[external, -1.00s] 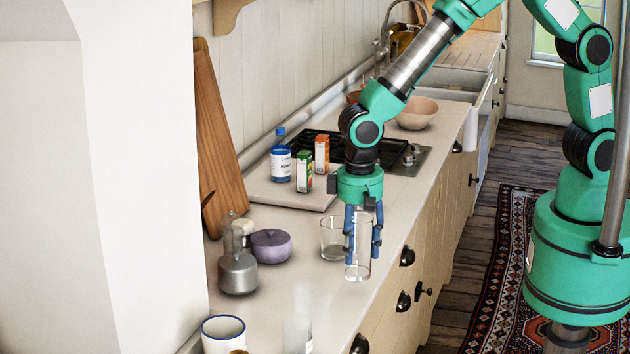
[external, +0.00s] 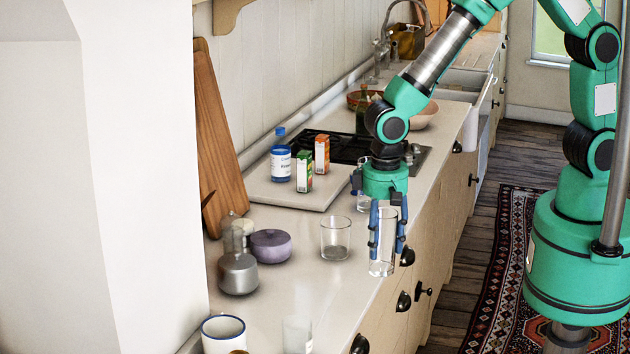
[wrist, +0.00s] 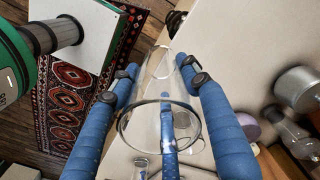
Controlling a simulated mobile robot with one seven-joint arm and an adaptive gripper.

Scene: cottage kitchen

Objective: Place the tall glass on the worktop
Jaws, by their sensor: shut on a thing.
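My gripper (external: 387,232) is shut on the tall glass (external: 382,262), a clear upright cylinder, with blue fingers on either side of it. In the external view the glass is at the front edge of the worktop (external: 310,290); I cannot tell whether its base touches the surface or hangs just above or past the edge. In the wrist view the glass's round rim (wrist: 158,148) shows between the fingers (wrist: 160,100).
A short clear tumbler (external: 336,238) stands left of the held glass. Another clear glass (external: 363,200) is behind my gripper. A purple pot (external: 270,246), a grey metal pot (external: 238,274), a white mug (external: 223,334) and another glass (external: 297,335) stand nearer. The worktop between them is clear.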

